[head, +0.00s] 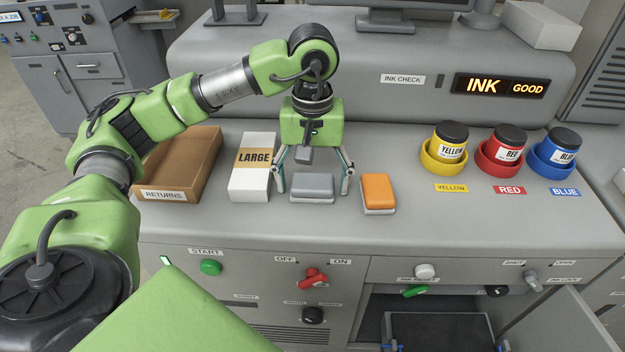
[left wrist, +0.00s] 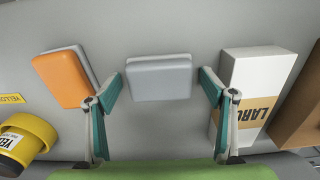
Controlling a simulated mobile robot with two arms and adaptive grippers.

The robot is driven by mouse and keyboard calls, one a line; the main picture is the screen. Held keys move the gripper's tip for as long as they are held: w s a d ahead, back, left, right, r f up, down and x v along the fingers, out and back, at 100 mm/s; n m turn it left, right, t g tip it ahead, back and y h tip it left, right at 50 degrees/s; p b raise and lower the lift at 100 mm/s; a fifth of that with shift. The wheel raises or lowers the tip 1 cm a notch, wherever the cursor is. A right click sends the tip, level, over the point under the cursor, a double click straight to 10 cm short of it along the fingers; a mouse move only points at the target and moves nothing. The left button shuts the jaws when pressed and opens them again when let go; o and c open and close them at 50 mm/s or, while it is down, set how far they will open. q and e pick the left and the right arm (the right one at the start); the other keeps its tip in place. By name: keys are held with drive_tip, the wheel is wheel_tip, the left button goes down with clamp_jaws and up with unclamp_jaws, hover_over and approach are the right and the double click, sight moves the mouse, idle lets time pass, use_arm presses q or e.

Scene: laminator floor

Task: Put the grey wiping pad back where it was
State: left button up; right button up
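The grey wiping pad (head: 312,187) lies flat on the grey counter, between the white LARGE box and an orange pad. My left gripper (head: 312,184) is over it, pointing down, with its fingers spread to either side of the pad. In the left wrist view the grey pad (left wrist: 159,78) sits between the two open fingertips (left wrist: 160,84), with a gap visible on each side. The gripper is open and holds nothing. My right gripper is not in view.
The orange pad (head: 378,192) lies close on the right. The white LARGE box (head: 252,168) and brown RETURNS tray (head: 150,182) stand on the left. Yellow (head: 446,148), red (head: 505,148) and blue (head: 558,152) ink jars stand in holders farther right.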

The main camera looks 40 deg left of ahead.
sight(313, 181)
use_arm(q)
drive_tip(key=shift+r, duration=0.15)
drive_tip(key=shift+r, duration=0.25)
wheel_tip(313, 181, up, 12)
drive_tip(key=shift+f+p, duration=0.25)
drive_tip(key=shift+p, duration=0.15)
drive_tip(key=shift+r, duration=0.1)
